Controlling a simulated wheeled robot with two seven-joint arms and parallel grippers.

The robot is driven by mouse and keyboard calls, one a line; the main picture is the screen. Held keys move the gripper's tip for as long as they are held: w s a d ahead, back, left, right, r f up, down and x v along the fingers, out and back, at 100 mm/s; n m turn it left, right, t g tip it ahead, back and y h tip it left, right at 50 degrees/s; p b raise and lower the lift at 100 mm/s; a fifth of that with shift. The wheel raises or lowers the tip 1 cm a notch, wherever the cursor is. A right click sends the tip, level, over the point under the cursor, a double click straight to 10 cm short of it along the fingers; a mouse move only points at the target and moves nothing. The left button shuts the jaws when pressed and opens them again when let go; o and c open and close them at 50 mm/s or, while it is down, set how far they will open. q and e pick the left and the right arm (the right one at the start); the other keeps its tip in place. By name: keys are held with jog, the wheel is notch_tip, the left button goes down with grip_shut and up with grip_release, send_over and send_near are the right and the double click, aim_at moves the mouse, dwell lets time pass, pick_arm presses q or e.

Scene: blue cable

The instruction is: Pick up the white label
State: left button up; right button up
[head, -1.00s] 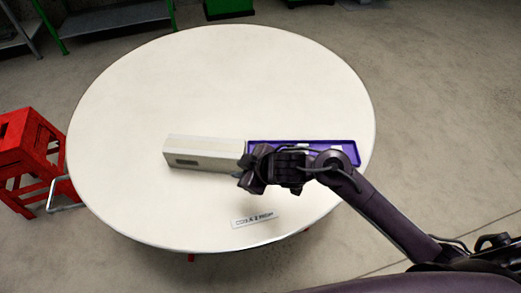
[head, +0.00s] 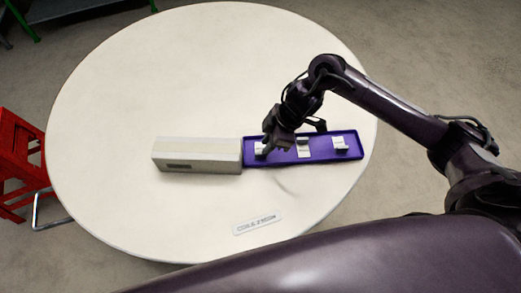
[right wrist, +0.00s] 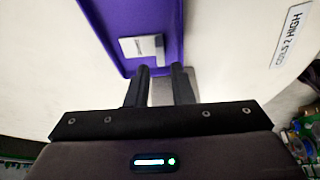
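A white label with dark lettering (head: 257,222) lies flat on the table near its front edge. It also shows at the right of the right wrist view (right wrist: 292,34), where it reads "COILS 2 HIGH". My right gripper (head: 270,152) is over the left end of a purple tray (head: 322,158), well apart from that label. Three small white pieces stand in the tray: left (head: 260,148), middle (head: 303,148) and right (head: 340,146). My left gripper is out of view.
A long pale grey box (head: 198,155) sits against the tray's left end. The round white table (head: 170,80) is clear around them. A red stool (head: 18,160) stands on the floor at the left.

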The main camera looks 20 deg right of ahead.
aim_at(261, 148)
jog(key=x, duration=0.4)
jog(key=shift+s+d, duration=0.1)
jog(key=shift+d, duration=0.05)
jog(key=shift+f, duration=0.15)
grip_shut()
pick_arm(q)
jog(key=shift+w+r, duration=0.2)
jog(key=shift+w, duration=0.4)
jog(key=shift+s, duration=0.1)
